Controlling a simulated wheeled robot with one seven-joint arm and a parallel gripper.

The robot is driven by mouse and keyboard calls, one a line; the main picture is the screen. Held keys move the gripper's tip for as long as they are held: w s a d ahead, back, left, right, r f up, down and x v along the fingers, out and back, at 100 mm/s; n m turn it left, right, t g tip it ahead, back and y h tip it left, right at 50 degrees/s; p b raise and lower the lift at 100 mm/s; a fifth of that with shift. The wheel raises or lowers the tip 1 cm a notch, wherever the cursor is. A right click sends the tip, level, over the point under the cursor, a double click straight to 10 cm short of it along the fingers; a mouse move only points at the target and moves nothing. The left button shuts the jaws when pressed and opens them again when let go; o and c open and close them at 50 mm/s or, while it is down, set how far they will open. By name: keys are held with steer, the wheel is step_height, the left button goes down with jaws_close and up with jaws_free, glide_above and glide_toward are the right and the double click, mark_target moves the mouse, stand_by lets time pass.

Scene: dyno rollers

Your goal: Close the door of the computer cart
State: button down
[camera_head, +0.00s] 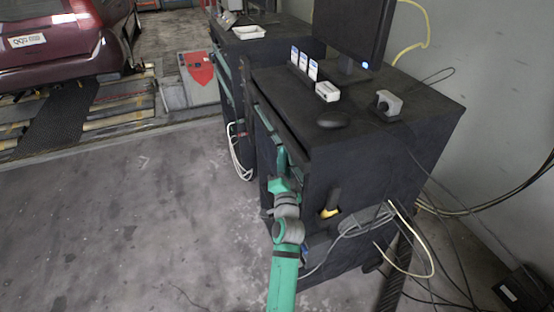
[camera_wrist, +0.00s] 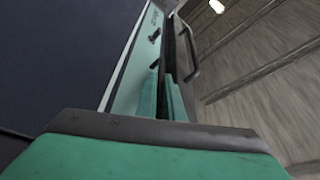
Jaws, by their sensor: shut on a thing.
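The computer cart (camera_head: 370,160) is a dark cabinet in the head view, with a monitor on top. Its door (camera_head: 265,140) is on the left-facing front and shows nearly edge-on, with a teal strip along it. How far the door stands open is hard to tell. My gripper (camera_head: 283,160) is at the near upper part of this front. In the wrist view my gripper (camera_wrist: 165,98) has its two teal fingers close together, shut at the door's edge beside a teal panel (camera_wrist: 137,65). A dark bar handle (camera_wrist: 191,50) shows just beyond. The exact contact is hidden between the fingers.
A mouse (camera_head: 333,120), small boxes and a monitor (camera_head: 352,30) stand on the cart top. Cables (camera_head: 365,222) hang on its near side. Another dark cart (camera_head: 262,50) stands behind. A dark red car (camera_head: 60,40) is at back left. The floor left of the cart is clear.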

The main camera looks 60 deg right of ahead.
steer(key=shift+s+d+f, duration=0.15)
steer(key=c, duration=1.9)
jaws_free()
steer(key=shift+s, duration=0.1)
steer(key=shift+d, duration=0.1)
steer(key=shift+f, duration=0.1)
steer(key=v, duration=1)
steer(key=shift+a+r, duration=0.2)
steer(key=shift+a, duration=0.35)
